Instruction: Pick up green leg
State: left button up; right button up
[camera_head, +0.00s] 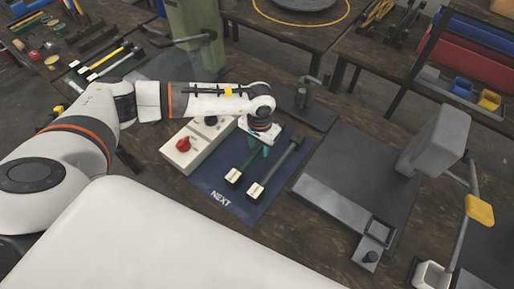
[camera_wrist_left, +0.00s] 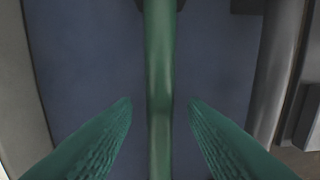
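The green leg (camera_head: 246,162) lies on the blue mat (camera_head: 216,182) in the head view, with a pale tag block at its near end. My left gripper (camera_head: 259,153) is over its upper part. In the left wrist view the green leg (camera_wrist_left: 160,90) runs top to bottom between the two green textured fingers of my left gripper (camera_wrist_left: 160,108). The fingers are apart, with a gap of blue mat on each side of the leg. The leg's far end is hidden under the gripper in the head view. My right gripper does not show.
A dark grey leg (camera_head: 276,166) lies on the mat just right of the green one. A white control box with a red knob (camera_head: 183,144) stands left of the mat. A grey press (camera_head: 432,140) with a flat base stands to the right.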

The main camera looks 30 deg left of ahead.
pick_arm(q)
jog(key=shift+f, duration=0.8)
grip_shut()
jog(key=shift+r, duration=0.15)
